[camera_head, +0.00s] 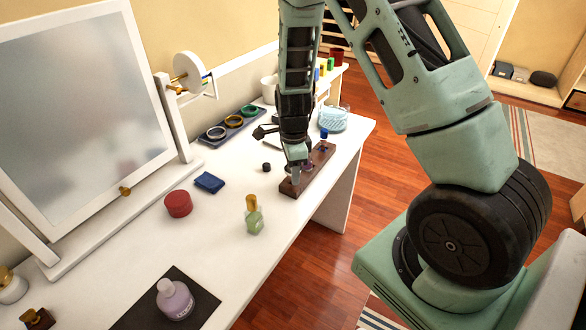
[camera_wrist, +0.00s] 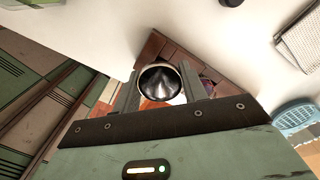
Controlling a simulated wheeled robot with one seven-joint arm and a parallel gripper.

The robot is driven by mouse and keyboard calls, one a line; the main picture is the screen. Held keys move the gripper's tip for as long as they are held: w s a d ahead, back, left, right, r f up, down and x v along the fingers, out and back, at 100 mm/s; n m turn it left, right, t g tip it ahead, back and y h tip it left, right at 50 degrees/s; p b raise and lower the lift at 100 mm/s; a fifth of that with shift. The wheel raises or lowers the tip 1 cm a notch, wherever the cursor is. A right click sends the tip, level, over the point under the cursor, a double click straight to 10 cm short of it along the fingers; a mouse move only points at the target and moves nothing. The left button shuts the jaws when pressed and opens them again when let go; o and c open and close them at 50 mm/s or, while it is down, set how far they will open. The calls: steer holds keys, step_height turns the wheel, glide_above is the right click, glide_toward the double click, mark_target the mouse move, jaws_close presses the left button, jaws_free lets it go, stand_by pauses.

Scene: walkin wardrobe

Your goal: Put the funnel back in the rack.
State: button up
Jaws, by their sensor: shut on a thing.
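The funnel (camera_wrist: 160,82) shows in the wrist view as a dark, shiny cone inside a pale round rim. It sits between the two fingers of my gripper (camera_wrist: 158,74), which is shut on it. In the head view my gripper (camera_head: 298,165) is low over the brown wooden rack (camera_head: 289,188) near the table's front edge. The rack also shows behind the funnel in the wrist view (camera_wrist: 153,46). I cannot make out the funnel clearly in the head view, nor tell whether it touches the rack. A blue-capped bottle (camera_head: 324,134) stands at the rack's far end.
The white table (camera_head: 225,270) holds a green bottle (camera_head: 254,222), a red round box (camera_head: 178,204), a blue folded cloth (camera_head: 209,182) and a small dark knob (camera_head: 266,167) nearby. A light-blue basket (camera_head: 333,119) stands behind the rack. A mirror (camera_head: 80,110) stands at left.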

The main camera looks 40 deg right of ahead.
steer(key=shift+f+b, duration=0.75)
steer(key=shift+f, duration=0.35)
steer(key=o, duration=1)
steer(key=shift+r, duration=0.1)
step_height(320, 180, up, 17)
steer(key=shift+r+p, duration=0.15)
steer(key=shift+p, duration=0.6)
